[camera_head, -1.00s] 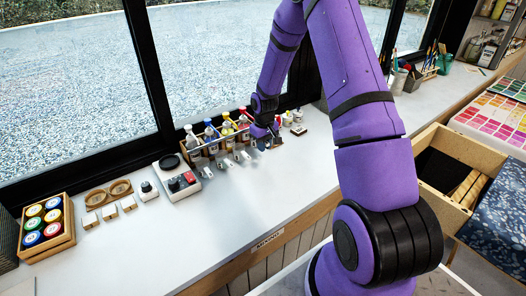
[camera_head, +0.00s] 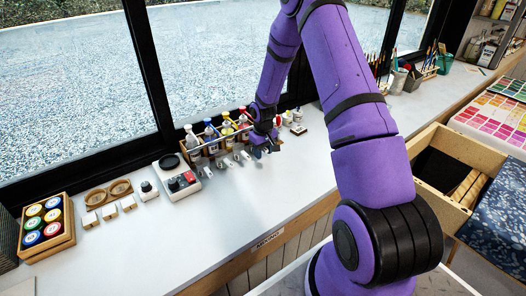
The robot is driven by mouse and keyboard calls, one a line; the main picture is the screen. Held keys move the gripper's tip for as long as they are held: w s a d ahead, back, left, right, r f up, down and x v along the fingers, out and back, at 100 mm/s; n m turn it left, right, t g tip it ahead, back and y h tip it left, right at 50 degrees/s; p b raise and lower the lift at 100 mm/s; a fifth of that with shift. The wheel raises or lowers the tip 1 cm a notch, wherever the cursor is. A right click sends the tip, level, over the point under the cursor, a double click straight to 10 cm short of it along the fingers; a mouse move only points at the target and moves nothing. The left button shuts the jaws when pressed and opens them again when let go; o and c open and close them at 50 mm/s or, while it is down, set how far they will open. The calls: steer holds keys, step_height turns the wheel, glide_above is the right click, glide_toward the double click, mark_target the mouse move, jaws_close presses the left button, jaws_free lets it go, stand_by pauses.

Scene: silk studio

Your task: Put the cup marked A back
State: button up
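Several small pale cups (camera_head: 226,164) stand in a row on the white counter, in front of a wooden rack (camera_head: 215,150) of bottles. Any letters on them are too small to read, so I cannot tell which is cup A. My gripper (camera_head: 264,150) is low over the counter at the right end of this row, close to the rack's right end. Its fingers are small, dark and partly covered by my wrist. I cannot tell whether they are open or shut, or whether they hold a cup.
A scale (camera_head: 178,180) with a red button stands left of the cups. Small bottles (camera_head: 297,116) stand right of my gripper. The front counter is clear.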

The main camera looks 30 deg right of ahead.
steer(key=s+a+r+t, duration=0.1)
steer(key=s+a+r, duration=0.1)
steer(key=r, duration=1)
steer(key=s+a+r, duration=0.2)
steer(key=r, duration=1)
steer(key=s+a+r+t+h, duration=0.1)
steer(key=s+a+r, duration=0.4)
steer(key=s+r, duration=0.55)
steer(key=s+a+r+t, duration=0.1)
steer(key=s+a+r, duration=0.2)
steer(key=s, duration=0.7)
steer(key=s+a+r+t+y, duration=0.1)
steer(key=s+a+r+t, duration=0.1)
steer(key=s+r, duration=0.3)
steer(key=s+a, duration=0.1)
steer(key=s, duration=0.3)
steer(key=shift+s+a+r, duration=0.15)
steer(key=shift+s+a, duration=0.05)
steer(key=shift+s, duration=0.15)
